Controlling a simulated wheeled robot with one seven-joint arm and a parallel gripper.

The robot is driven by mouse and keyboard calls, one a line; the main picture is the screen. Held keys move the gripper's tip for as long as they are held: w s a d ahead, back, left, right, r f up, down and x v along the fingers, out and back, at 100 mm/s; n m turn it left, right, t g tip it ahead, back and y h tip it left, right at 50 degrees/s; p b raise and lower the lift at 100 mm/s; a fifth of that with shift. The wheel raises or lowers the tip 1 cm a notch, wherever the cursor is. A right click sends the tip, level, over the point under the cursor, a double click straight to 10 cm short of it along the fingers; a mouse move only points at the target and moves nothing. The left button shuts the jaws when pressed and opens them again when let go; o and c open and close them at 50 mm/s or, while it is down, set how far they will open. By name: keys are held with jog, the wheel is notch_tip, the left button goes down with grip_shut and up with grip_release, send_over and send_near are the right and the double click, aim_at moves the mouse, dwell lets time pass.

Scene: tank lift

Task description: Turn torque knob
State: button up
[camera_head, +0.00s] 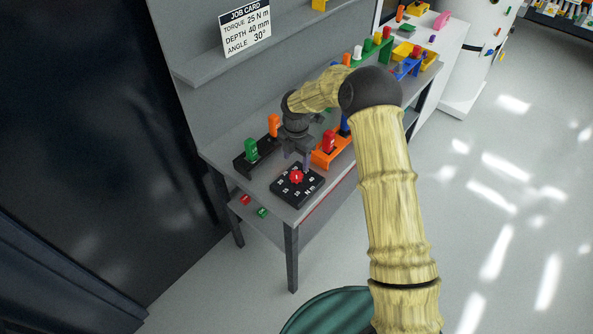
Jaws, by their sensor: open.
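The torque knob (296,177) is small and red. It sits in the middle of a black square dial plate (310,190) with white numbers and "N m", near the front corner of the grey bench (283,208). The knob's exact setting is too small to read. My gripper (296,160) is open and points down, just above and behind the knob. I cannot tell whether its fingertips touch the knob. The job card (245,29) on the back panel reads torque 25 N m, depth 40 mm, angle 30°.
A black holder (240,166) with green and orange handled tools stands left of the gripper. An orange holder (322,159) with a red piece stands close on the right. More coloured bins and pegs line the bench further back. A shelf (215,68) runs above.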

aim_at(296, 174)
notch_tip(296, 174, down, 8)
jog(key=shift+r+p, duration=0.1)
jog(key=shift+p, duration=0.85)
jog(key=shift+c, duration=0.4)
jog(key=c, duration=0.9)
